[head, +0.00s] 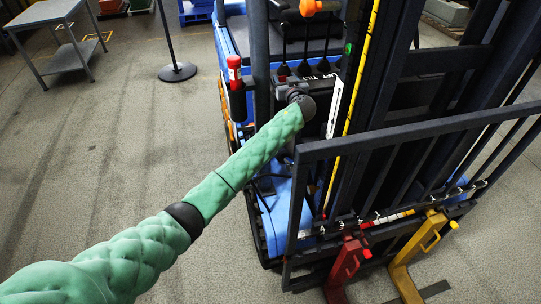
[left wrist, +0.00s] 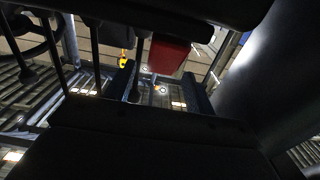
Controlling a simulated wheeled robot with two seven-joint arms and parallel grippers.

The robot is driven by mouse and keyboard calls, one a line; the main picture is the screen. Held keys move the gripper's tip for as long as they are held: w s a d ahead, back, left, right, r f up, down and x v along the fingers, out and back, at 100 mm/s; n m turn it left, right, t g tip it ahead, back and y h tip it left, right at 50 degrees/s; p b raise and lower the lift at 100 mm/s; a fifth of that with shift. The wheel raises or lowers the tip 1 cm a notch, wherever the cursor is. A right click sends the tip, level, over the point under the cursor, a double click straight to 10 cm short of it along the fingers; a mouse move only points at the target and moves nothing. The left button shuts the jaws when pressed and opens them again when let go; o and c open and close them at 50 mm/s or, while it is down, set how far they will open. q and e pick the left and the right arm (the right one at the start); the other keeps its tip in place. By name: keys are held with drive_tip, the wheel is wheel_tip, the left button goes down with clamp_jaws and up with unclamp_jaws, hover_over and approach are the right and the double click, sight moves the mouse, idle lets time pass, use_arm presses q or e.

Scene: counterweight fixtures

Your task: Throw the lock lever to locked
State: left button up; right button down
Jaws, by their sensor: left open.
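My left arm, in a green quilted sleeve, reaches from the lower left of the head view to the blue lift truck. My left gripper (head: 293,91) is at its far end, by the black control panel; its fingers are mostly hidden by the wrist. I see it as open, with nothing held. Several black-knobbed levers (head: 304,68) stand just behind it, by a white "TILT" label. I cannot tell which lever is the lock lever, or its position. The left wrist view is dark and shows thin stems with black knobs (left wrist: 133,96). My right gripper is not in view.
The truck's dark mast and guard frame (head: 420,135) rise to the right of my arm. A red fork (head: 346,268) and a yellow fork (head: 405,275) are at the lower right. A red-topped cylinder (head: 234,72) is left of the panel. Open floor (head: 120,130) lies left.

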use_arm(q)
drive_tip(key=shift+r, duration=0.2)
drive_tip(key=f+b+v, duration=0.1)
drive_tip(key=b+v, duration=0.4)
drive_tip(key=v, duration=0.2)
drive_tip(key=s+a+f+m+g+b, duration=0.1)
drive_tip(key=s+a+f, duration=0.1)
drive_tip(key=f, duration=0.7)
drive_tip(key=s+a+f+m+g+h+b, duration=0.1)
drive_tip(key=s+a+f, duration=0.1)
drive_tip(key=f, duration=0.7)
drive_tip(key=s+a+f+m+g+b, duration=0.1)
drive_tip(key=s+a+f, duration=0.1)
drive_tip(key=f, duration=0.7)
drive_tip(key=shift+s+a+h, duration=0.4)
drive_tip(key=shift+s, duration=0.5)
drive_tip(key=shift+f, duration=0.1)
